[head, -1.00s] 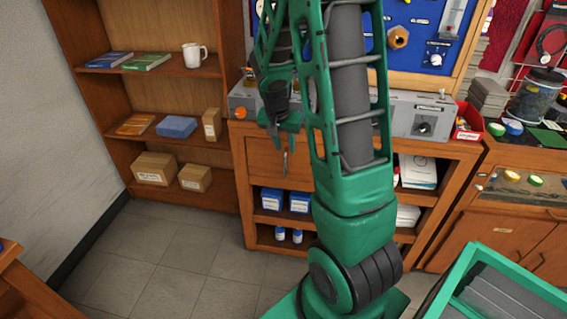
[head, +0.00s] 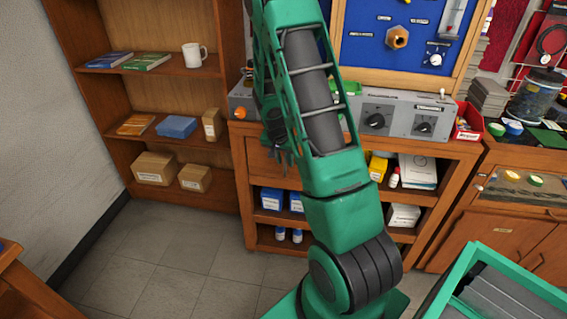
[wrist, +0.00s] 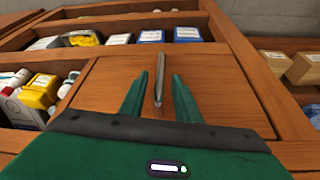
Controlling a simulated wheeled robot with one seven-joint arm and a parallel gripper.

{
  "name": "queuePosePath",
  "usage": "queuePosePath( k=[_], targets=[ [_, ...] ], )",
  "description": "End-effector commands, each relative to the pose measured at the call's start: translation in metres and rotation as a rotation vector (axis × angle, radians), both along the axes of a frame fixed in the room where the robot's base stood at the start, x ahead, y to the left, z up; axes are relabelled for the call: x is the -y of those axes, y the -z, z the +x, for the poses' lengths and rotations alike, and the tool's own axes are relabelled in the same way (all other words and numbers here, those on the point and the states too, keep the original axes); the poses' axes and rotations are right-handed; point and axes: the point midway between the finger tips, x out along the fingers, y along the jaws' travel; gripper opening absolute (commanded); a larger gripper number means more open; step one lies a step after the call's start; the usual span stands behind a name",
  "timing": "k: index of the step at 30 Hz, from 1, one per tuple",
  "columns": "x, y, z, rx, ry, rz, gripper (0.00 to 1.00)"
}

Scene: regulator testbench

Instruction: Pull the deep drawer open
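The deep drawer (wrist: 218,80) has a plain wooden front. In the head view, part of the drawer front (head: 256,168) shows left of my arm, under the grey bench units. A slim metal bar handle (wrist: 159,82) stands out from the drawer front. My gripper (wrist: 160,76) is open, with one green finger on each side of the handle and a visible gap on both sides. In the head view my gripper (head: 284,158) is in front of the drawer, and my arm hides the handle. The drawer looks closed.
Open shelves beside the drawer hold blue boxes (head: 271,199), a yellow container (head: 377,168) and white bottles. A tall bookcase (head: 228,120) stands to the left. A green-edged crate (head: 455,285) is at the front right. The floor (head: 190,255) before the drawer is clear.

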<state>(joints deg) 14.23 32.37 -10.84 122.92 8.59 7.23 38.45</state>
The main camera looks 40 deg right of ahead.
Motion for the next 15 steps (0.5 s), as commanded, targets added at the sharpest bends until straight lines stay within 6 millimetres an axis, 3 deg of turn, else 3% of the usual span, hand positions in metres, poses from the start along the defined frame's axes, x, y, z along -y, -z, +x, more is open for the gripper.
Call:
queuePosePath(
  k=[6,14,15],
  targets=[
    [0.0043,0.0112,0.0015,-0.001,0.000,0.000,0.30],
    [0.0045,0.0118,0.0018,0.000,0.000,0.000,0.30],
    [0.0044,0.0118,0.0018,0.000,0.000,0.000,0.22]
  ],
)
